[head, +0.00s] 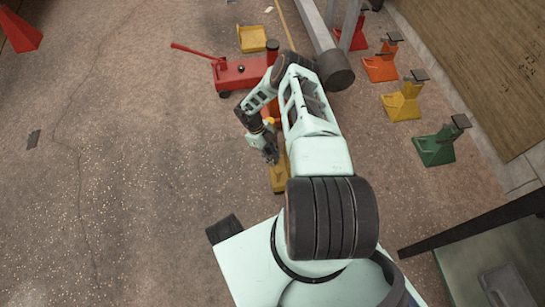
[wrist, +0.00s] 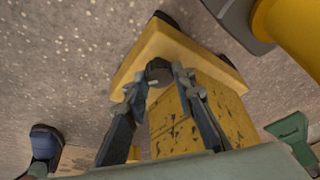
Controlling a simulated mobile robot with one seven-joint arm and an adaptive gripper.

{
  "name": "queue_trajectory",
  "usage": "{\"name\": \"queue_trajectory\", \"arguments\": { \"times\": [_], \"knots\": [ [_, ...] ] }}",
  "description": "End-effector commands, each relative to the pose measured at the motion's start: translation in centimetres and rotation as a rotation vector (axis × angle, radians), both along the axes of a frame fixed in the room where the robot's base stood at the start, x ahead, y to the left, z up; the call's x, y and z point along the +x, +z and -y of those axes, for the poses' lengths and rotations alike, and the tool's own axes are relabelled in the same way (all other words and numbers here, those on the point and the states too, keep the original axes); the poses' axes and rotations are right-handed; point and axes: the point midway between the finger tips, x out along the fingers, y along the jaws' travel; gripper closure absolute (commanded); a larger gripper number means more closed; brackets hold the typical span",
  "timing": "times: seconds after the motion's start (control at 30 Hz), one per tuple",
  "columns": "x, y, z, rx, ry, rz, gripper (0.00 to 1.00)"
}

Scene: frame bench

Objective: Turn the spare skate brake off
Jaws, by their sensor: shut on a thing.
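A yellow skate (head: 279,178) sits on the floor below my gripper (head: 270,156), partly hidden by my arm in the head view. In the wrist view the skate (wrist: 190,48) shows a worn yellow body and a dark knob (wrist: 158,69) on its top. My gripper (wrist: 159,82) has one finger on each side of this knob and is shut on it. I cannot tell from these views which way the knob is turned.
A red floor jack (head: 240,74) stands beyond my arm, with a yellow tray-like piece (head: 252,39) behind it. Red, orange, yellow and green stands, such as the green one (head: 437,147), line the right side. The floor at left is mostly clear.

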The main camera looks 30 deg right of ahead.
Motion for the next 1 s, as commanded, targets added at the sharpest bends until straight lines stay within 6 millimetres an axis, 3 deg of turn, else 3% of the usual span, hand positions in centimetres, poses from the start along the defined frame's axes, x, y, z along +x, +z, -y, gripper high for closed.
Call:
{"name": "queue_trajectory", "arguments": {
  "times": [0.6, 1.0],
  "knots": [
    [0.14, 0.01, 0.46, -0.001, -0.548, 0.001, 1.0],
    [0.16, 0.01, 0.52, -0.002, -0.722, 0.002, 1.0]
  ]
}}
